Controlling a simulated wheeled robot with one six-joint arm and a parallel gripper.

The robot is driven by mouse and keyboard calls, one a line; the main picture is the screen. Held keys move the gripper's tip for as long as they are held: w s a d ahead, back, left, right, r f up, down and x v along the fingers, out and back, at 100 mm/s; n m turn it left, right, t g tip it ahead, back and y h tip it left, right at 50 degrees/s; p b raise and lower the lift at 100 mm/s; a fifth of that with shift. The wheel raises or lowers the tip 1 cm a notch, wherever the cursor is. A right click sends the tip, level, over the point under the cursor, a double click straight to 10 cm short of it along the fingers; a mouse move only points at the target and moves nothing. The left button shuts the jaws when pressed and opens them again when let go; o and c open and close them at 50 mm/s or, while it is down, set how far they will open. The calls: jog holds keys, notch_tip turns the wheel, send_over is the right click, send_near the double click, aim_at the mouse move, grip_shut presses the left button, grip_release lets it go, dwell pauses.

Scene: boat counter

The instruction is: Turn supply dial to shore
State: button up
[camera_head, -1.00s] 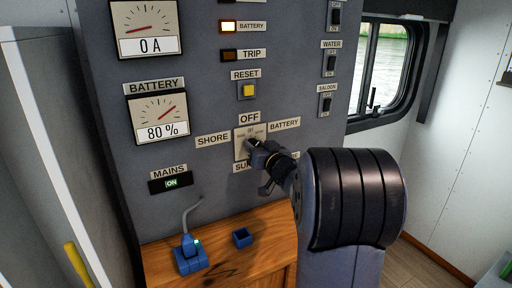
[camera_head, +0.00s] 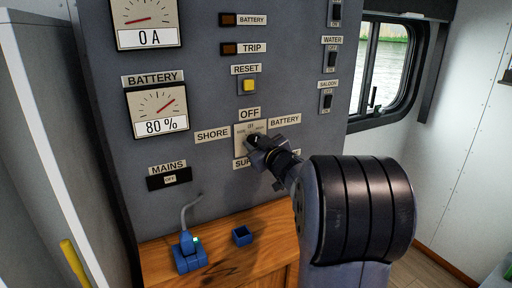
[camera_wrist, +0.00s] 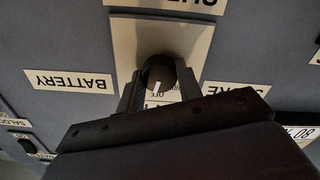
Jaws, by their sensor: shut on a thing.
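The supply dial (camera_wrist: 160,70) is a dark round knob on a pale plate (camera_wrist: 120,35), with a white pointer mark. In the wrist view, which is upside down, the mark points down toward the OFF side. The SHORE label (camera_head: 212,134) is left of the dial, BATTERY (camera_head: 286,120) right and OFF (camera_head: 250,113) above. My gripper (camera_wrist: 159,82) is shut on the dial, one finger on each side. In the head view my gripper (camera_head: 256,143) hides much of the knob and part of the SUPPLY label below.
The mains display (camera_head: 170,179) reads OFF and the BATTERY lamp (camera_head: 229,19) is dark. A blue plug (camera_head: 188,250) with a cable and a small blue socket (camera_head: 242,236) are on the wooden ledge (camera_head: 222,265) below. A yellow reset button (camera_head: 249,86) is above.

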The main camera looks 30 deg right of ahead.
jog(key=n+b, duration=0.1)
jog(key=n, duration=0.1)
jog(key=n+b, duration=0.1)
jog(key=n, duration=0.2)
jog(key=shift+f+n+b, duration=0.2)
jog(key=shift+n+b, duration=0.1)
jog(key=n+b, duration=0.2)
jog(key=n, duration=0.3)
jog(key=shift+n+b, duration=0.3)
jog(key=shift+n, duration=0.1)
jog(key=o, duration=1)
jog(key=shift+r, duration=0.1)
jog(key=shift+s, duration=0.15)
jog(key=s, duration=1)
jog(key=shift+s, duration=0.3)
jog(key=shift+w+d, duration=0.1)
jog(key=shift+d, duration=0.05)
jog(key=w, duration=1)
jog(key=shift+w+a, duration=0.2)
jog(key=shift+w, duration=0.15)
